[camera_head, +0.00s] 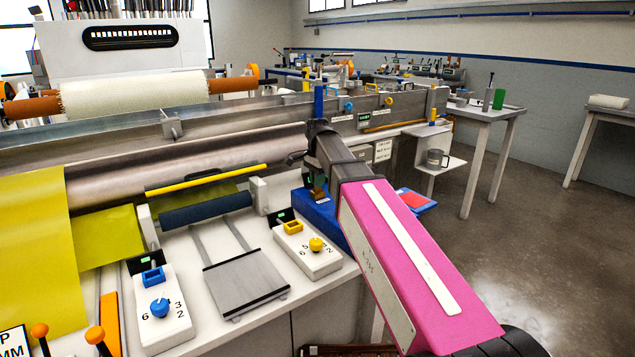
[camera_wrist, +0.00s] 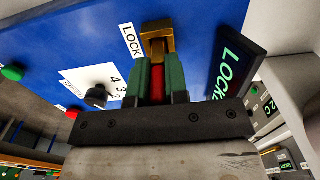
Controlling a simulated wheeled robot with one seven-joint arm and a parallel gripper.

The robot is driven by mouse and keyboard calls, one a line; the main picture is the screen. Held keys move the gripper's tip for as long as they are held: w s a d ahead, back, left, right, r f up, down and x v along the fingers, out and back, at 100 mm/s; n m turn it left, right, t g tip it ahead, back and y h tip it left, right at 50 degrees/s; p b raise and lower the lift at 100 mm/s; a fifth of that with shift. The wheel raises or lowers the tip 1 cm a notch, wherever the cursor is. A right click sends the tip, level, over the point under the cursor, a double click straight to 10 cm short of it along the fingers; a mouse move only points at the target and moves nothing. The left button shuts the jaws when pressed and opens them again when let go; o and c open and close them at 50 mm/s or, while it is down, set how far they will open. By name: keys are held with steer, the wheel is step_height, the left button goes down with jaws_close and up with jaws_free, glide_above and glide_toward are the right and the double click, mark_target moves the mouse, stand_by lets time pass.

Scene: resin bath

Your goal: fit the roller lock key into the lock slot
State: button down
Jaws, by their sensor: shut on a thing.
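My gripper (camera_wrist: 158,98) is shut on a red piece (camera_wrist: 157,85), which I take to be the roller lock key, between its two dark green fingers. Just beyond the fingertips is a brass block (camera_wrist: 158,43) on a blue panel (camera_wrist: 205,30), next to a white "LOCK" label (camera_wrist: 131,41). The red piece lines up with the brass block. I cannot tell whether they touch or whether the key is in a slot. In the head view my gripper (camera_head: 314,180) points down at the blue box (camera_head: 322,215), close to the brass block (camera_head: 319,193); the arm partly hides the box.
A dark display with green letters (camera_wrist: 233,67) stands right beside the fingers. A black knob (camera_wrist: 97,96) and a green button (camera_wrist: 12,72) are to the left. In the head view, a yellow-knob control box (camera_head: 310,255) and the steel roller (camera_head: 190,165) are close by.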

steer(key=shift+f, duration=0.3)
steer(key=shift+f, duration=0.1)
steer(key=c, duration=1.1)
jaws_free()
step_height(320, 180, up, 12)
steer(key=shift+f, duration=0.25)
steer(key=shift+r, duration=0.4)
steer(key=shift+s, duration=0.1)
